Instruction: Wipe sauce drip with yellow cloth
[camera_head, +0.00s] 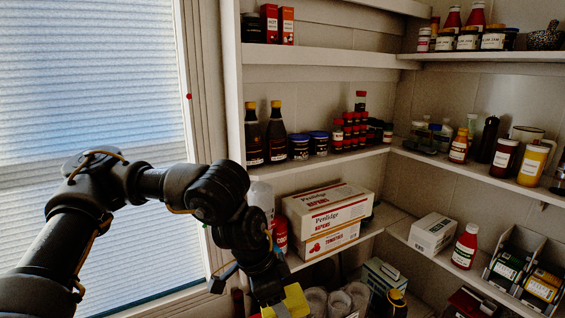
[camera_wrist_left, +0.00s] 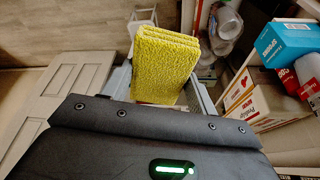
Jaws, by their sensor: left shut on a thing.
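The yellow cloth (camera_wrist_left: 165,65) is a folded, textured block held between the fingers of my left gripper (camera_wrist_left: 163,82), which is shut on it. In the head view the cloth (camera_head: 291,302) shows at the bottom, below my left arm, and my left gripper (camera_head: 272,296) points down beside the lower shelf. I cannot make out a sauce drip in either view. My right gripper is not in view.
Dark sauce bottles (camera_head: 277,132) and jars stand on the shelf above. A window (camera_head: 90,130) is at left. Clear containers (camera_head: 338,300) sit low near the cloth.

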